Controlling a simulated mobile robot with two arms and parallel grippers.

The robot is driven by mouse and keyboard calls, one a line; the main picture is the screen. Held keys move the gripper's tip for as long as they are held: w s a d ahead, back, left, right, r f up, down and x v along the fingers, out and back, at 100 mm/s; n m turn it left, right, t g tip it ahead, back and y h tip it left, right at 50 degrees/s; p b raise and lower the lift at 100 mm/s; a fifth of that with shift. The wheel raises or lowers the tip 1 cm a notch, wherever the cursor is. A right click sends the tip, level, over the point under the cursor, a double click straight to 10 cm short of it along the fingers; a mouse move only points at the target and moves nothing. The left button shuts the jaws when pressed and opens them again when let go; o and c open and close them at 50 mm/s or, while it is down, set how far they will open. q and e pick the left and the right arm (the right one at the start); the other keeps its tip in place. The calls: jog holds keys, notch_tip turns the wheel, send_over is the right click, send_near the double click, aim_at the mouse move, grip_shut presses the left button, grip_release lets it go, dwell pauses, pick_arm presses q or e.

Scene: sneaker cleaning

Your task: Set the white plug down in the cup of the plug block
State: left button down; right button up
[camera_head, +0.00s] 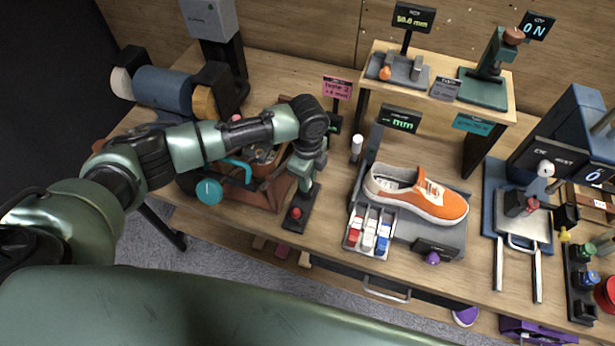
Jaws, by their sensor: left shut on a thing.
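My left gripper (306,178) points down over a narrow dark block (301,222) left of the sneaker. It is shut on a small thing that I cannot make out. A red knob-like part (296,212) shows on the near end of this block, just below the gripper. I cannot tell for sure whether this is the plug block, and no cup is clearly visible. A small white upright cylinder (356,146) stands to the right of the gripper, apart from it. I cannot tell whether it is the white plug. My right gripper is not in view.
An orange sneaker (430,199) lies on a grey platform (452,238). A tray (350,246) with red, white and blue pieces is in front of it. A brown box (262,195) stands left of the gripper. A raised wooden shelf (440,93) is behind.

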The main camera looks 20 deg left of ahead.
pick_arm(q)
jog(key=shift+f+b, duration=0.4)
jog(key=shift+f, duration=0.4)
jog(key=c, duration=1.2)
grip_release()
jog(key=shift+o, duration=0.2)
notch_tip(320, 180, up, 8)
jog(key=shift+f+b, duration=0.1)
jog(key=shift+b, duration=0.8)
